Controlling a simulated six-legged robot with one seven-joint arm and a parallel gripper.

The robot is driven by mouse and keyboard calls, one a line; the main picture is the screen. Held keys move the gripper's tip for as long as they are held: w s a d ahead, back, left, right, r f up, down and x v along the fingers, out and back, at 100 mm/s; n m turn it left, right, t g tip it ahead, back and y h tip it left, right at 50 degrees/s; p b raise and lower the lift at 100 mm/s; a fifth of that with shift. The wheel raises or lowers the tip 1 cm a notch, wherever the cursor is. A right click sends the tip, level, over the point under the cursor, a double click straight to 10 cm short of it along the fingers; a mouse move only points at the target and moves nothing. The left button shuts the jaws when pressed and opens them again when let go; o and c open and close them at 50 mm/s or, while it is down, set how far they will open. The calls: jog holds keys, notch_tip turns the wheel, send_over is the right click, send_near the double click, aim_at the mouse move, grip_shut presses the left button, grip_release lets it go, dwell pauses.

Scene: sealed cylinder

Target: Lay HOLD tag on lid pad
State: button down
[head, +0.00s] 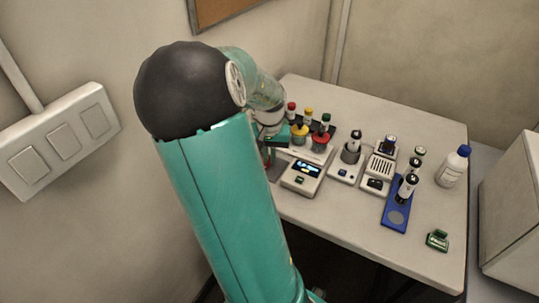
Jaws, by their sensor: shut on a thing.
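My gripper (271,150) is at the back left of the table, beside the rack of coloured-capped vials and largely hidden behind my own arm. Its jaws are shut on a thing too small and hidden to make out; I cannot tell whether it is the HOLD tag. I cannot pick out a lid pad for certain. A blue tray (392,224) with a round grey spot near its front end holds dark-capped vials (408,187). A small green object (437,240) lies apart at the front right; I cannot read any marking on it.
A white device with a lit display (302,177) stands near my gripper. Vials with red, yellow and green caps (308,125) stand behind it. A mixer-like device (348,165), a slotted white block (379,171) and a blue-capped bottle (453,167) stand farther right.

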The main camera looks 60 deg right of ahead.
jog(key=shift+f, duration=0.15)
jog(key=c, duration=2)
grip_release()
jog(key=o, duration=0.4)
jog(key=shift+o, duration=0.2)
notch_tip(320, 180, up, 12)
jog(key=w+a+r+n+t, duration=0.2)
jog(key=w+a+n, duration=0.2)
jog(key=a, duration=0.8)
jog(key=s+a+r+n+t, duration=0.1)
jog(key=a+n, duration=0.3)
jog(key=a, duration=0.8)
jog(key=s+a+r+n+t, duration=0.1)
jog(key=s+a+n, duration=0.3)
jog(key=a, duration=0.8)
jog(key=shift+a+r+t, duration=0.3)
jog(key=shift+a+t, duration=0.05)
jog(key=shift+t, duration=0.45)
